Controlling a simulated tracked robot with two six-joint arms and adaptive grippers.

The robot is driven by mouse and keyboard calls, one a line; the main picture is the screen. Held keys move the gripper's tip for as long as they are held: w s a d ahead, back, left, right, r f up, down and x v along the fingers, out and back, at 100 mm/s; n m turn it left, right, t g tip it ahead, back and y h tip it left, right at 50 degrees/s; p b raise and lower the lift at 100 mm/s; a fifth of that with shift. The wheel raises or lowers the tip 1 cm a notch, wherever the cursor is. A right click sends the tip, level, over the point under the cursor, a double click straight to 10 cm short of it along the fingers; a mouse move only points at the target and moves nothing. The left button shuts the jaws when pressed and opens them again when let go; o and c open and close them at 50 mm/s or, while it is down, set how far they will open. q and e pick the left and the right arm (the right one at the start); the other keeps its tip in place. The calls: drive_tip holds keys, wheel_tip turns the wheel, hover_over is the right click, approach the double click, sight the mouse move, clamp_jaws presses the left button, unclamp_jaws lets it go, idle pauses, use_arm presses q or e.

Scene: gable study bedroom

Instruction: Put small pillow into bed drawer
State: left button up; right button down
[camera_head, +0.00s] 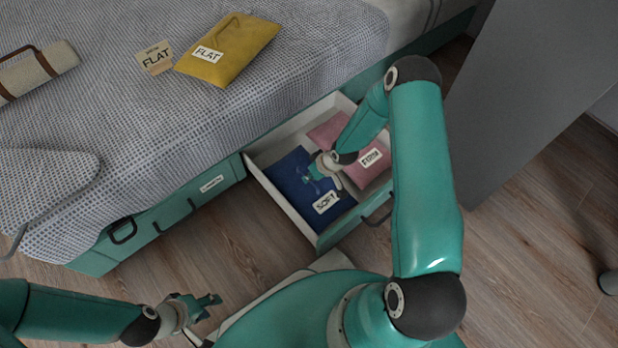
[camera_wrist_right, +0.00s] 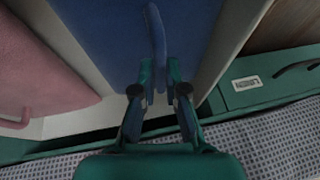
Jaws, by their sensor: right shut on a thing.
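The open bed drawer (camera_head: 281,202) has white walls and a teal front. A blue pillow (camera_head: 290,172) with a SOFT label lies in its left part. A pink pillow (camera_head: 327,133) labelled FIRM lies in its right part. A yellow pillow (camera_head: 242,42) labelled FLAT lies on the bed. My right gripper (camera_head: 313,174) reaches into the drawer over the blue pillow. In the right wrist view it (camera_wrist_right: 160,78) is shut on the blue pillow's strap (camera_wrist_right: 156,35). My left gripper (camera_head: 208,320) is open and empty above the floor.
A FLAT card (camera_head: 155,57) and a rolled beige item (camera_head: 38,70) lie on the bed (camera_head: 120,130). A shut teal drawer (camera_head: 170,215) is left of the open one. A grey panel (camera_head: 545,75) stands at right.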

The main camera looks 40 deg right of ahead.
drive_tip(key=shift+f, duration=0.1)
drive_tip(key=c, duration=1.2)
unclamp_jaws()
drive_tip(key=shift+r, duration=0.2)
drive_tip(key=shift+r, duration=0.25)
drive_tip(key=p+v, duration=0.6)
drive_tip(key=v, duration=0.5)
drive_tip(key=s+a+m+g, duration=0.1)
drive_tip(key=s+a+g, duration=0.1)
drive_tip(key=s+a, duration=0.4)
drive_tip(key=s+a+r+m+g+y, duration=0.1)
drive_tip(key=s+a, duration=0.6)
drive_tip(key=a, duration=0.7)
drive_tip(key=shift+s+a+m+g+y, duration=0.25)
drive_tip(key=shift+a+m+g+y, duration=0.05)
drive_tip(key=shift+a+g, duration=0.1)
